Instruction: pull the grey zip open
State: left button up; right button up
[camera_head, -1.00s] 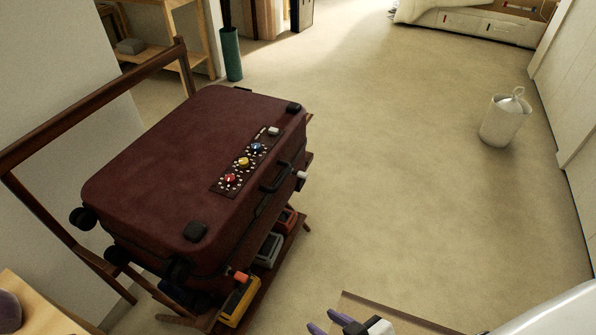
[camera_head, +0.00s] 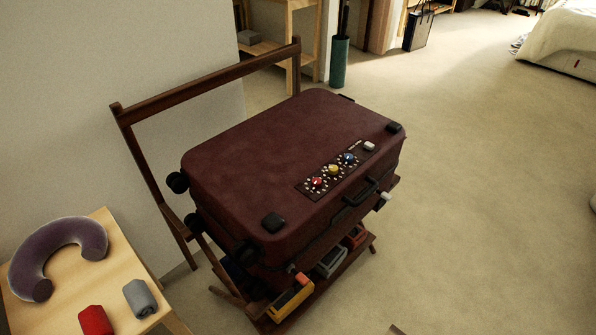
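A dark maroon suitcase (camera_head: 270,150) lies flat on a brown wooden rack (camera_head: 190,85). Its front side has a black handle (camera_head: 362,192) and a zip seam. A small light grey piece (camera_head: 385,198) sticks out at the seam near the right front corner; it may be the grey zip's pull. A small orange piece (camera_head: 302,279) shows near the left front corner. A panel on the lid carries red, yellow, blue and white knobs (camera_head: 333,170). Neither of my grippers is in view, and nothing touches the suitcase.
Several coloured boxes (camera_head: 290,299) sit on the rack's lower shelf. The floor to the right is clear.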

aim_at(386, 196)
jog(key=u, duration=0.1)
jog(key=k, duration=0.95)
jog(key=z, duration=1.05)
jog(key=i, duration=0.8)
jog(key=u, duration=0.6)
jog(key=i, duration=0.7)
jog(key=u, duration=0.6)
